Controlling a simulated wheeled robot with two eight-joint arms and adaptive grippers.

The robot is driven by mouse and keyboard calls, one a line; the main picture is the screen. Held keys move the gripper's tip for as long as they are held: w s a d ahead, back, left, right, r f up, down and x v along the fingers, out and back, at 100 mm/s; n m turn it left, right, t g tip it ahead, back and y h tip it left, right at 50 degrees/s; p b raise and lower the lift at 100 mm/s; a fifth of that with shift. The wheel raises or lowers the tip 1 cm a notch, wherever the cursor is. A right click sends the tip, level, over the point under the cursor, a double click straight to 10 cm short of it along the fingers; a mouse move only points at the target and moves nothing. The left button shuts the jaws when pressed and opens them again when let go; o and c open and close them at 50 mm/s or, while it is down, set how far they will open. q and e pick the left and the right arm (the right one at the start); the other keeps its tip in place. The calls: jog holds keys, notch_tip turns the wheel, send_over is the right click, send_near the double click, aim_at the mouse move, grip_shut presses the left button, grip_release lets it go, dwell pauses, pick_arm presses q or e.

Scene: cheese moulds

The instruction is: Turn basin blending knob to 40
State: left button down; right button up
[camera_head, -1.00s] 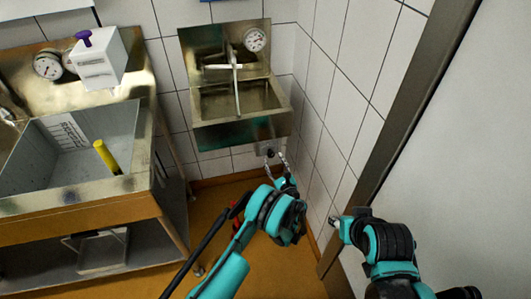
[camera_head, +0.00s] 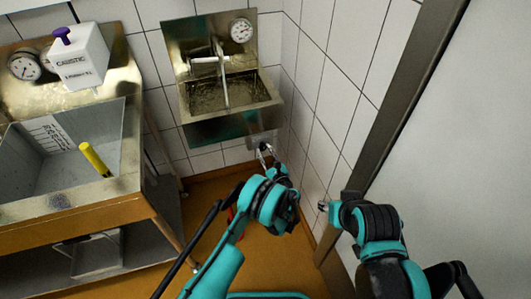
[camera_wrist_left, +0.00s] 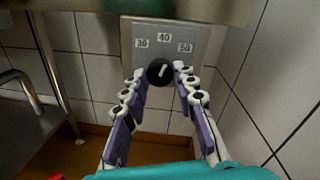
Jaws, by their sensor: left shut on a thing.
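The black basin knob (camera_wrist_left: 158,72) with a white pointer mark sits on a grey metal plate (camera_wrist_left: 140,55) below the basin (camera_head: 258,92). The labels 30, 40 (camera_wrist_left: 164,37) and 50 are printed above it. In the head view the left gripper (camera_head: 266,153) is under the basin, at the small wall plate. My right gripper (camera_head: 323,206) is empty-looking near the door frame; its jaws are too small to read.
A steel tub on a wooden stand (camera_head: 82,214) is at the left, with a yellow-handled tool (camera_head: 94,158) and a white box with purple knob (camera_head: 80,60). The tiled wall corner (camera_head: 318,110) and dark door frame (camera_head: 405,90) are close on the right.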

pick_arm(q)
jog(key=n, duration=0.3)
jog(key=shift+n, duration=0.3)
jog(key=c, duration=1.2)
grip_release()
notch_tip(320, 180, up, 10)
